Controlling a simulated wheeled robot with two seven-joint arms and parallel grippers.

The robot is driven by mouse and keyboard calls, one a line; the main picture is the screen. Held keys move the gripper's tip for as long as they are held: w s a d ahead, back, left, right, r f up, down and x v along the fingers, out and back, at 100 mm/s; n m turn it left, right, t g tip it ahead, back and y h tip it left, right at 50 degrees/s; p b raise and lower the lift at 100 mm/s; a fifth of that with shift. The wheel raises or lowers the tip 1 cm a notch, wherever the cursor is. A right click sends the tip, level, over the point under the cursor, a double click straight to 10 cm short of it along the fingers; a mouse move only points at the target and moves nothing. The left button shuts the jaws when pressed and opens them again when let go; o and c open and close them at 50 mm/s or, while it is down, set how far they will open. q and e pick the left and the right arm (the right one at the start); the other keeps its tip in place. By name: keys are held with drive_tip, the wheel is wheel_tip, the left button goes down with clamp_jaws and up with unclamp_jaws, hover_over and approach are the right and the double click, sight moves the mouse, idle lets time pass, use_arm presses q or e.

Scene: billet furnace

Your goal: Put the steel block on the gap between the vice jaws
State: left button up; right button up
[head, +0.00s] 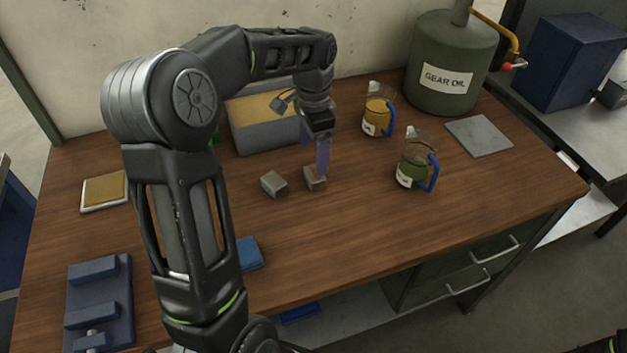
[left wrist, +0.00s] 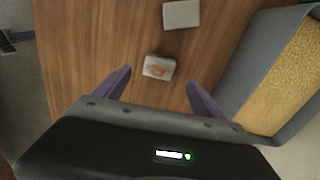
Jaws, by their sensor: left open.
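Two small grey blocks lie on the wooden bench. One block with an orange-brown mark on top (head: 316,183) is below my left gripper (head: 322,170); this marked block also shows in the left wrist view (left wrist: 158,68), between and just beyond the open fingertips (left wrist: 158,77). The other, plain grey block (head: 273,184) lies to its left in the head view and shows at the top of the left wrist view (left wrist: 181,14). Both look like metal. The blue vice (head: 118,290) stands at the bench's front left, its gap visible between two raised jaws.
A grey bin of golden grains (head: 262,139) stands behind the blocks. An amber jug (head: 377,118) and a dark green jug (head: 413,165) stand to the right, near a gear oil drum (head: 452,65). A blue item (head: 248,253) lies near the front edge, beside my left arm.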

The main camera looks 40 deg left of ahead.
sight(315, 173)
use_arm(q)
drive_tip(key=shift+w+d+f+m, duration=0.1)
drive_tip(key=shift+w+d+m, duration=0.05)
drive_tip(key=shift+w+m, duration=0.15)
drive_tip(key=shift+s, duration=0.15)
use_arm(e)
drive_tip(key=shift+w, duration=0.2)
use_arm(q)
drive_tip(key=shift+f, duration=1.25)
use_arm(e)
drive_tip(key=shift+d+r, duration=0.1)
use_arm(q)
drive_tip(key=shift+f, duration=0.1)
drive_tip(key=shift+f+p, duration=0.25)
drive_tip(key=shift+p, duration=0.2)
wheel_tip(315, 173, down, 4)
drive_tip(key=shift+r+p, duration=0.2)
drive_tip(key=shift+p, duration=0.35)
drive_tip(key=shift+f, duration=0.5)
use_arm(e)
drive_tip(key=shift+s+r, duration=0.1)
drive_tip(key=shift+r, duration=0.6)
